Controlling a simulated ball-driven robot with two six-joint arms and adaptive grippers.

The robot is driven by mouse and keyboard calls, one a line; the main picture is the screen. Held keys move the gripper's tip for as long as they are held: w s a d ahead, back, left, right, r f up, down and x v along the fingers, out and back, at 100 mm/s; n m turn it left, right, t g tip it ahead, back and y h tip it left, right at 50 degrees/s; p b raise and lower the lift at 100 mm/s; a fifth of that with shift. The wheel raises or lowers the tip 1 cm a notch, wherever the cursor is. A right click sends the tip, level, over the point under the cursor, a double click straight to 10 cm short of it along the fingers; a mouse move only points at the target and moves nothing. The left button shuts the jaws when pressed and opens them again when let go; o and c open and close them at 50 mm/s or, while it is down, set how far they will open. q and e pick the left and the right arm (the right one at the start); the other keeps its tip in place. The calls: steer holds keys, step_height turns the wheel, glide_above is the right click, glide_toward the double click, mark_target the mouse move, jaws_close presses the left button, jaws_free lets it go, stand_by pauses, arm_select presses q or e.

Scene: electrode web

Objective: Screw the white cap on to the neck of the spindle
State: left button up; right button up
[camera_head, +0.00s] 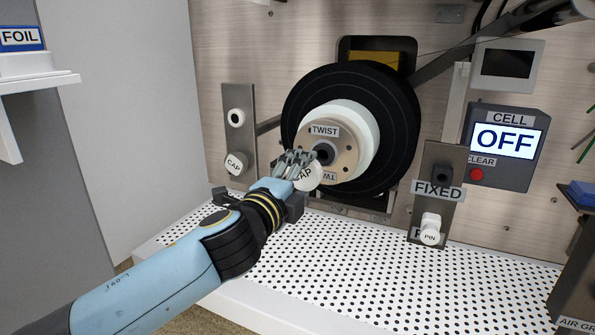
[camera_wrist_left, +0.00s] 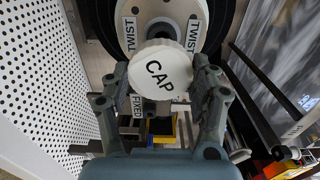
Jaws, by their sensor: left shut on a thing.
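A white cap marked CAP (camera_head: 307,180) is held between the fingers of my left gripper (camera_head: 296,163). It also shows in the left wrist view (camera_wrist_left: 160,70), face toward the camera between the two fingers (camera_wrist_left: 162,82). The spindle's dark neck (camera_head: 325,152) sticks out of the middle of a tan disc labelled TWIST (camera_head: 347,157). In the head view the cap is just below and left of the neck, apart from its centre. In the wrist view the cap overlaps the lower part of the spindle hub, so contact cannot be told. My right gripper is not in view.
A black roll (camera_head: 402,115) with a white core surrounds the spindle. A left plate (camera_head: 239,130) carries a white CAP knob (camera_head: 236,163). A FIXED bracket with a white PIN (camera_head: 430,229) stands right. The white perforated deck (camera_head: 340,265) below is clear. The CELL panel reads OFF (camera_head: 505,140).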

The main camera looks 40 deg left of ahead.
mark_target(312, 165)
arm_select(q)
steer(key=shift+r, duration=0.15)
steer(key=shift+w+a, duration=0.1)
steer(key=shift+w, duration=0.4)
steer(key=shift+p+x, duration=0.45)
steer(key=shift+x, duration=1.85)
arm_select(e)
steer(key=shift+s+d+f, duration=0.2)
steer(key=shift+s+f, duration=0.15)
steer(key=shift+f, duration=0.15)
arm_select(q)
steer(key=shift+x, duration=1.3)
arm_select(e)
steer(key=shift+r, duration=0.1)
arm_select(q)
steer(key=o, duration=1.4)
steer(key=shift+c, duration=0.2)
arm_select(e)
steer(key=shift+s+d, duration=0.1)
